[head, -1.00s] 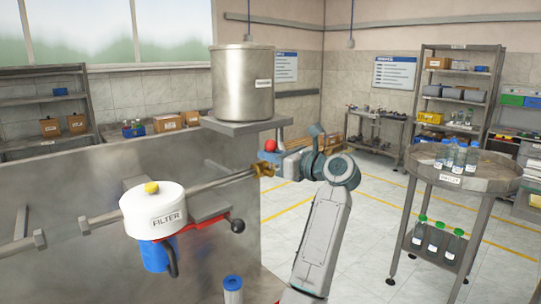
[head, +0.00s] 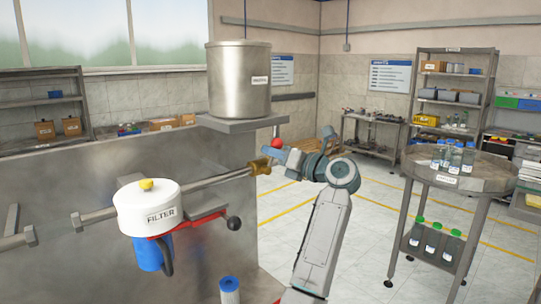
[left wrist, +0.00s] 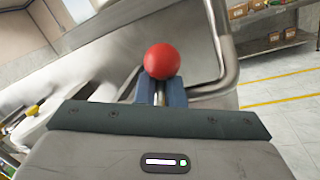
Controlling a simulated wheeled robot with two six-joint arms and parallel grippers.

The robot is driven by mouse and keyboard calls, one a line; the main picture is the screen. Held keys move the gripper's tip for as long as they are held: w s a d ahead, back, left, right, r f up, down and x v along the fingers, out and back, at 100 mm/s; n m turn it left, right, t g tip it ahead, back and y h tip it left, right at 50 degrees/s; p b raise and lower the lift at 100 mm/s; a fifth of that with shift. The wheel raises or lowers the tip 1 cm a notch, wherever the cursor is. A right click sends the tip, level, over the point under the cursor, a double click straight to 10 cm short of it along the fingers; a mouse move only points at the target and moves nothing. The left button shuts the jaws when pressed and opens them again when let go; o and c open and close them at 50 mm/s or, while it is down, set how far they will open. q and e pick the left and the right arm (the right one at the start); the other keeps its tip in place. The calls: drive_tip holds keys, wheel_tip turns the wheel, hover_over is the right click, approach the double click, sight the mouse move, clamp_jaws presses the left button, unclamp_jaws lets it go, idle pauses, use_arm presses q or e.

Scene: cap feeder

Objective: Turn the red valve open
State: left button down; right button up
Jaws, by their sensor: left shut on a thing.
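The red valve's round knob (head: 277,144) stands above and to the right of a brass valve body (head: 259,167) at the right end of the steel pipe. My left gripper (head: 271,154) is shut at the knob. In the left wrist view the red ball (left wrist: 162,61) sits just beyond the blue-grey fingers (left wrist: 161,91), which are closed around its metal stem. The lower part of the lever is hidden behind the fingers. My right gripper is not in view.
A white filter housing (head: 148,207) hangs on the pipe, with a red bar and black knob (head: 234,223) below. A steel tank (head: 238,85) stands on a shelf above the valve. A round table (head: 450,180) with bottles stands at the right. Floor between is clear.

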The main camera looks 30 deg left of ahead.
use_arm(q)
drive_tip(key=shift+w+d+f+m, duration=0.1)
drive_tip(key=shift+w+m, duration=0.15)
drive_tip(key=shift+m, duration=0.45)
drive_tip(key=c, duration=1.7)
unclamp_jaws()
drive_tip(key=shift+d, duration=0.1)
drive_tip(key=d+b, duration=0.1)
drive_tip(key=d, duration=0.2)
drive_tip(key=s+d+f+b, duration=0.1)
drive_tip(key=d+b, duration=0.1)
drive_tip(key=d, duration=0.2)
drive_tip(key=d+b, duration=0.1)
drive_tip(key=d, duration=0.2)
drive_tip(key=shift+s+d+f+b, duration=0.15)
drive_tip(key=shift+s+d+b, duration=0.15)
drive_tip(key=shift+s+b, duration=0.1)
